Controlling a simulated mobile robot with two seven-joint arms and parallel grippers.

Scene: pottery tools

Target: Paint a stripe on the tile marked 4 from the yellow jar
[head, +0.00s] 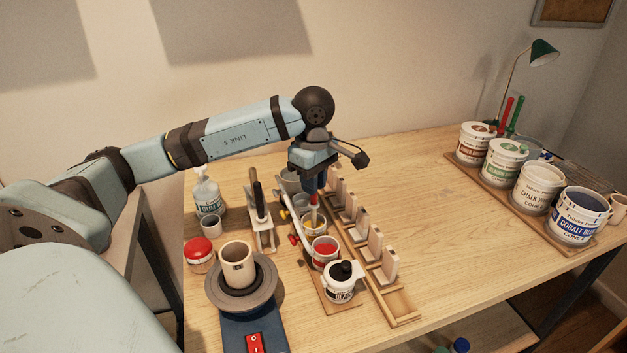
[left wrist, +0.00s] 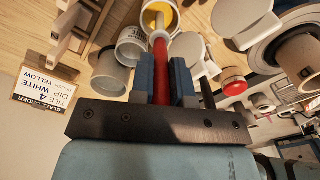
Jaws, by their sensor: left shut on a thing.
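My left gripper (head: 316,190) points down over the row of small jars and is shut on a red-handled brush (head: 315,200). In the left wrist view, the brush (left wrist: 161,70) stands between the blue fingers (left wrist: 162,82). Its far end reaches the mouth of the yellow jar (left wrist: 148,22); how deep the tip sits is hard to tell. That jar also shows in the head view (head: 314,231), below the gripper. Upright tiles stand in a wooden rack (head: 404,313) to the right of the jars; their numbers are not readable. My right gripper is not in view.
A cup (head: 237,259) sits on a wheel at left. An order card (left wrist: 45,90) reads tile 4, white dip, yellow. Large glaze tubs (head: 537,187) stand far right; the table between is clear.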

